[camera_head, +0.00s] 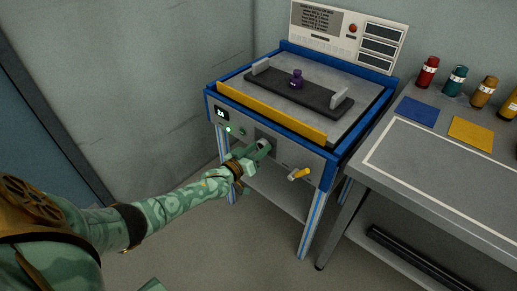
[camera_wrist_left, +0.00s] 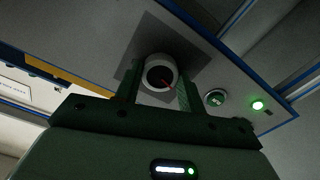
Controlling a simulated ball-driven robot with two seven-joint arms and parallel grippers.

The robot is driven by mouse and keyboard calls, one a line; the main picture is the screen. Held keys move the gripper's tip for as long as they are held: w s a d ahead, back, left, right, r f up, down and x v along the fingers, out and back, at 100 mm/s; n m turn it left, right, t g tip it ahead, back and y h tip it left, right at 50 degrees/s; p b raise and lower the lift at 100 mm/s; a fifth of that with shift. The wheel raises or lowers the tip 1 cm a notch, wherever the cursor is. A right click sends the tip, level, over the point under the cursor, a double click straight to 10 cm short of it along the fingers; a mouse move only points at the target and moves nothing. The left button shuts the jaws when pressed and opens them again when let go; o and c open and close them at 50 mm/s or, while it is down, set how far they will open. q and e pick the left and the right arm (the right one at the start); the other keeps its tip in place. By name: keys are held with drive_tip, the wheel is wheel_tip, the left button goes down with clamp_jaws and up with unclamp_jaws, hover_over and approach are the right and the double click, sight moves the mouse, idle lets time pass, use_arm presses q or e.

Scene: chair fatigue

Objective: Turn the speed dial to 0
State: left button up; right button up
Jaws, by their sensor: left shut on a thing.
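The speed dial (camera_wrist_left: 157,68) is a round pale knob with a dark face and a red mark, set on a dark square plate on the machine's front panel. My left gripper (camera_wrist_left: 160,93) is shut on the dial, with one finger at each side of it. In the head view my left gripper (camera_head: 262,148) reaches the front panel and hides most of the dial. A small display (camera_head: 221,113) at the panel's left shows digits that look like 24. My right gripper is not in view.
A green light (camera_head: 229,129) and a round button (camera_wrist_left: 214,98) sit beside the dial. A yellow handle (camera_head: 299,174) sticks out at the panel's right. A grey table (camera_head: 445,165) with several bottles is at right.

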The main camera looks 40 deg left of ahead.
use_arm(q)
drive_tip(key=shift+s+f, duration=0.1)
drive_tip(key=shift+f, duration=0.05)
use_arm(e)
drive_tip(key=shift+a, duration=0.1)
use_arm(q)
drive_tip(key=o, duration=1)
drive_tip(key=shift+s+p, duration=0.3)
drive_tip(key=shift+s, duration=0.05)
drive_tip(key=s+p, duration=0.1)
drive_tip(key=s, duration=0.4)
drive_tip(key=s+p, duration=0.2)
drive_tip(key=s, duration=0.3)
drive_tip(key=s+a+p, duration=0.1)
drive_tip(key=s+p, duration=0.1)
drive_tip(key=s, duration=0.3)
drive_tip(key=shift+s+a, duration=0.1)
drive_tip(key=shift+s, duration=0.15)
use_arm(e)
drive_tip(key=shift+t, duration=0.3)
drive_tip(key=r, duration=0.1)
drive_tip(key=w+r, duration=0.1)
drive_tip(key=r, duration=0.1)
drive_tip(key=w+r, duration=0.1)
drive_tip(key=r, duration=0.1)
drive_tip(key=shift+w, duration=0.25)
